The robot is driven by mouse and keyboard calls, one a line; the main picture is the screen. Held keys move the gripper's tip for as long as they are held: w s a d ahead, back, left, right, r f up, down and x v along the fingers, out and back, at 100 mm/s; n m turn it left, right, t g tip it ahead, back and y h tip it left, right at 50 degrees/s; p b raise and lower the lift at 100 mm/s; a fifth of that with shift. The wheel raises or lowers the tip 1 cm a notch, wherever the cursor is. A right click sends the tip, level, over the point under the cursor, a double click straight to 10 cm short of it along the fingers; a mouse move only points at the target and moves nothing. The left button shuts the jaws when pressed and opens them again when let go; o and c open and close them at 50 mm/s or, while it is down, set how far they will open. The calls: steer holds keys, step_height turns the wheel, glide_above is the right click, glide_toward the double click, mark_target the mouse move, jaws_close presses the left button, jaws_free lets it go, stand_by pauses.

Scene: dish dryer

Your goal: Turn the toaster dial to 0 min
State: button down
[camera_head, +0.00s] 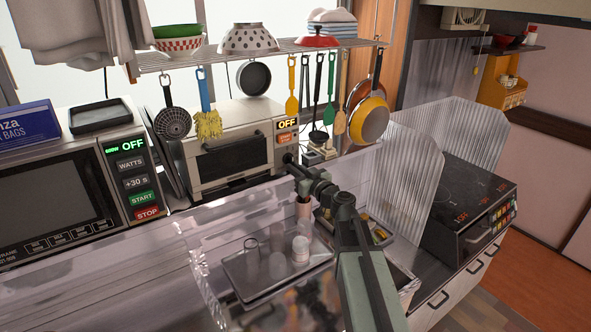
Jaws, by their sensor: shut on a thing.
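The white toaster (195,151) stands at the back of the counter, with a dark glass door and its handle at the front. Its panel on the right has a display (287,124) reading OFF and an orange button (285,138) under it. My arm reaches up from the lower right. My gripper (289,160) is at the lower right of the toaster's front, where it is shut on the dial. The gripper hides the dial, so its pointer and marks cannot be read.
A microwave (126,163), also showing OFF, stands at left. Utensils and pans hang from a shelf (270,48) above the toaster. A clear corrugated screen (395,180) stands at right beside a stove (468,195). A tray (255,290) with small items lies below.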

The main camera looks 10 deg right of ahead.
steer(key=c, duration=1.5)
jaws_free()
steer(key=v, duration=0.7)
steer(key=shift+s+d, duration=0.2)
steer(key=shift+s, duration=0.1)
